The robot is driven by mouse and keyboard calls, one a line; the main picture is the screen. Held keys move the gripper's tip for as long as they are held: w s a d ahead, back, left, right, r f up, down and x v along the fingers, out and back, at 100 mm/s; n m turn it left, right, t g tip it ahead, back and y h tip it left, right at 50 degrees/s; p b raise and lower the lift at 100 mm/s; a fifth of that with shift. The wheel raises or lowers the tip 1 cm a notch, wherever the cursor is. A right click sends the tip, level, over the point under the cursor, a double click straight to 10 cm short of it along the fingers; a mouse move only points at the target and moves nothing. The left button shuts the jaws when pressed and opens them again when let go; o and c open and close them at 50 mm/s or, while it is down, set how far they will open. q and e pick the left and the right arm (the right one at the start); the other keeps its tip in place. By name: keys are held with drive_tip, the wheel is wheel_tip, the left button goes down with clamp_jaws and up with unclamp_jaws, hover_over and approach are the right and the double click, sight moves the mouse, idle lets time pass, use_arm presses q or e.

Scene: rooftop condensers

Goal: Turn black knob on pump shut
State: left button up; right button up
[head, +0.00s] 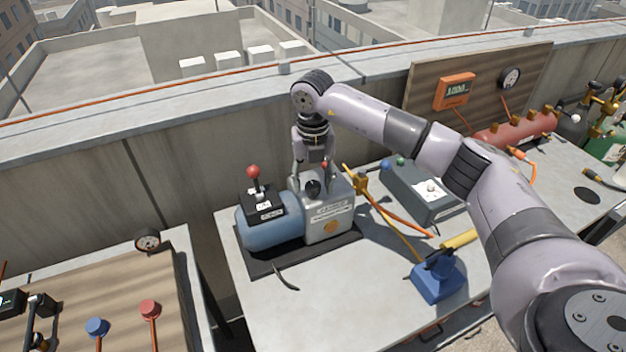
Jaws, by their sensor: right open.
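The pump (330,215) stands on a dark base plate on the middle table, with a blue cylinder at its left and a grey housing at its right. Its black knob (313,187) sits on top of the grey housing. My right gripper (313,180) points down over the pump, open, with one finger to the left of the knob and one to the right. I cannot tell whether either finger touches the knob. My left gripper is not in view.
A black box with a red-topped lever (254,173) stands on the pump's left part. A yellow valve with orange hose (375,210), a grey-green box (425,190) and a blue tool with yellow handle (437,280) lie to the right.

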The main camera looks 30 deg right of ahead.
sight(313, 184)
wheel_tip(313, 184, up, 12)
idle(0.5)
idle(0.4)
